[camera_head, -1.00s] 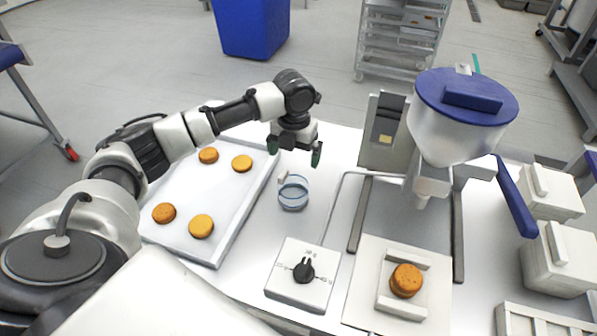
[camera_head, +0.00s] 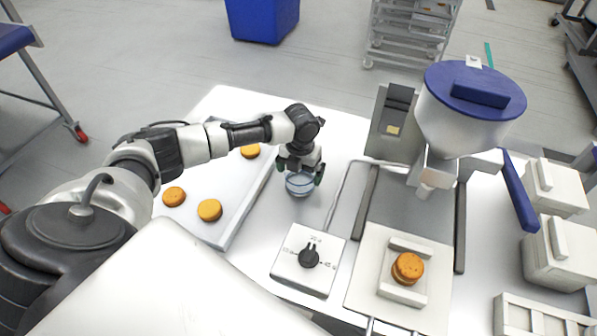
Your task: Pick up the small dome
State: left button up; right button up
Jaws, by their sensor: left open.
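The small dome (camera_head: 298,188) is a clear, bluish glass-like piece on the white table, between the tray and the dial box. My left gripper (camera_head: 300,178) points down over it, with its dark green-tipped fingers apart on either side of the dome. The gripper hides the upper part of the dome. I cannot tell whether the fingers touch it. My right gripper is not in view.
A white tray (camera_head: 232,226) with several orange-brown rounds lies left of the dome. A dial box (camera_head: 290,262) stands in front. A blue-lidded hopper (camera_head: 452,125) and a holder with a round (camera_head: 408,268) stand to the right.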

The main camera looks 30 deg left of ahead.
pick_arm(q)
jog(key=shift+c, duration=0.3)
jog(key=c, duration=0.6)
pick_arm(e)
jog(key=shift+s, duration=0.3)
pick_arm(q)
jog(key=shift+r, duration=0.1)
